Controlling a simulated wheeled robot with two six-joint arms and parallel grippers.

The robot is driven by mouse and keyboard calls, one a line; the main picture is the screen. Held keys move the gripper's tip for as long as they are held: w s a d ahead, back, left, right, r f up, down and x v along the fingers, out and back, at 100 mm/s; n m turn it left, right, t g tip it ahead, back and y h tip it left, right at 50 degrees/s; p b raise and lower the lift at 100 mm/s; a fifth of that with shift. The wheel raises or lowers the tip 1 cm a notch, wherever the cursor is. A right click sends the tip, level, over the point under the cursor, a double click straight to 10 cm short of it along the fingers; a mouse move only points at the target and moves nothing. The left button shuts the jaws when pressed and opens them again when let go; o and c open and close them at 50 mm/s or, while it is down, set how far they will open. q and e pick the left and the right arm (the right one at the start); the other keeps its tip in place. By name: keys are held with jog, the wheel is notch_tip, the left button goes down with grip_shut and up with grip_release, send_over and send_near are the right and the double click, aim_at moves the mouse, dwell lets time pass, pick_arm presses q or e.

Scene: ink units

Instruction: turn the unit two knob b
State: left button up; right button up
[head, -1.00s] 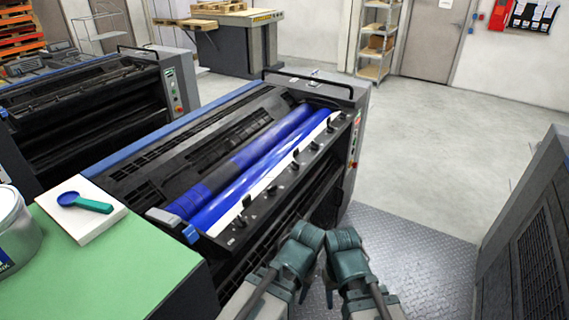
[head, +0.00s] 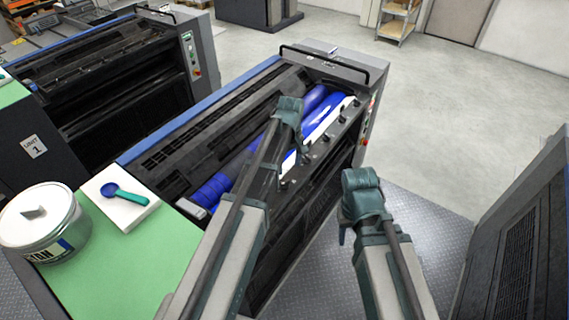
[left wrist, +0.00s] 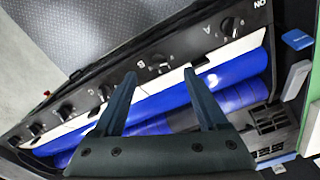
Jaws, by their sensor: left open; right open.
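The near ink unit (head: 265,215) has blue rollers and a dark ledge with a row of knobs. Its own number label is not visible. In the left wrist view, knob B (left wrist: 158,62) is a black knob with the letter B beside it, and knob A (left wrist: 229,24) is to its right. My left gripper (left wrist: 161,74) is open, with knob B just beyond and between its fingertips in the picture; contact cannot be told. In the head view my left gripper (head: 300,148) is over the ledge. My right gripper (head: 346,232) is open and empty in front of the unit.
Another press labelled unit 1 (head: 34,146) stands at the left. A green table (head: 97,275) at the near left holds an ink can (head: 38,235) and a blue-green scoop (head: 127,195) on a white pad. A dark machine (head: 520,235) stands at the right.

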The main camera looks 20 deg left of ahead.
aim_at(285, 184)
pick_arm(q)
jog(key=shift+w+a+r+n+p, duration=0.55)
jog(key=shift+w+a+r+n, duration=0.25)
jog(key=shift+w+a+r, duration=0.35)
pick_arm(e)
notch_tip(285, 184, up, 2)
jog(key=shift+r, duration=0.2)
jog(key=shift+f, duration=0.1)
pick_arm(q)
notch_tip(285, 184, down, 14)
jog(key=b, duration=1.3)
jog(key=shift+d+r+b, duration=0.1)
jog(key=shift+b, duration=0.3)
pick_arm(e)
notch_tip(285, 184, down, 14)
jog(key=shift+r, duration=0.2)
pick_arm(q)
jog(key=shift+r, duration=0.1)
grip_shut()
